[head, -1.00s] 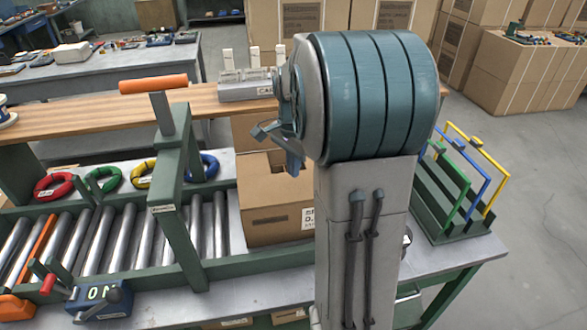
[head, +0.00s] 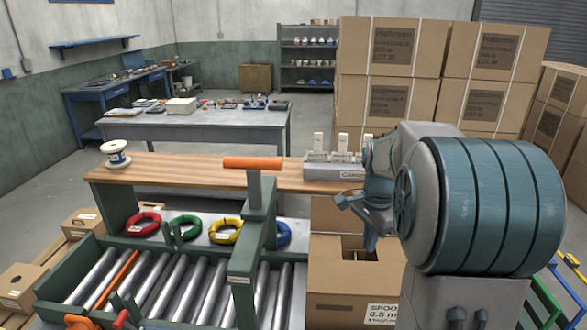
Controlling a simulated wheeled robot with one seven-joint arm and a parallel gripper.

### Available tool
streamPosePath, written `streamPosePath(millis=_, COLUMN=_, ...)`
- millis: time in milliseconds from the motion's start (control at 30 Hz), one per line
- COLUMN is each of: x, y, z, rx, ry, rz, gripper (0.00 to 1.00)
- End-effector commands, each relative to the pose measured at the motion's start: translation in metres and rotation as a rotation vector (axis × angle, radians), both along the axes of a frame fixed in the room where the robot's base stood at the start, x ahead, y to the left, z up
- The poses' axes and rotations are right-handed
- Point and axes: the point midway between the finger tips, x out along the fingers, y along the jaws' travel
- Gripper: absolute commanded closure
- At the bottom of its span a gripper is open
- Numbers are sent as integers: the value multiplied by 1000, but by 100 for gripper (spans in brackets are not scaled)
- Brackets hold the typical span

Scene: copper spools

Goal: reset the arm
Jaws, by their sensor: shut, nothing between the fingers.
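My arm fills the right side of the head view, with its big blue-grey banded joint in front. My gripper (head: 370,236) shows small and partly hidden at the left of that joint. It hangs above the open cardboard box (head: 350,290), to the right of the green post with the orange handle. It is shut and holds nothing. The fingertips are hard to make out at this size.
A green post with an orange handle (head: 254,163) stands over the roller conveyor. A wooden shelf (head: 200,174) carries a spool (head: 116,154) and a grey labelled block (head: 335,168). Coloured wire rings lie below it. Stacked cartons (head: 390,60) stand behind; coloured frames are at lower right.

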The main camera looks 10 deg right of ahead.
Motion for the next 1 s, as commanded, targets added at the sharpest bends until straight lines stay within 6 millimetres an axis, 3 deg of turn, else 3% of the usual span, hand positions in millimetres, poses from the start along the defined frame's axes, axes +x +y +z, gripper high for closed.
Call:
streamPosePath(millis=167, x=-16, y=20, z=12, rx=-8, ry=-37, rz=135, gripper=100)
streamPosePath(millis=400, x=-71, y=72, z=32, rx=-55, ry=-136, rz=559, gripper=100)
streamPosePath(millis=600, x=-121, y=107, z=34, rx=-121, ry=-213, rz=923, gripper=100)
streamPosePath(millis=800, x=-160, y=127, z=25, rx=-189, ry=-262, rz=1202, gripper=100)
streamPosePath(millis=1000, x=-174, y=133, z=20, rx=-222, ry=-279, rz=1315, gripper=100)
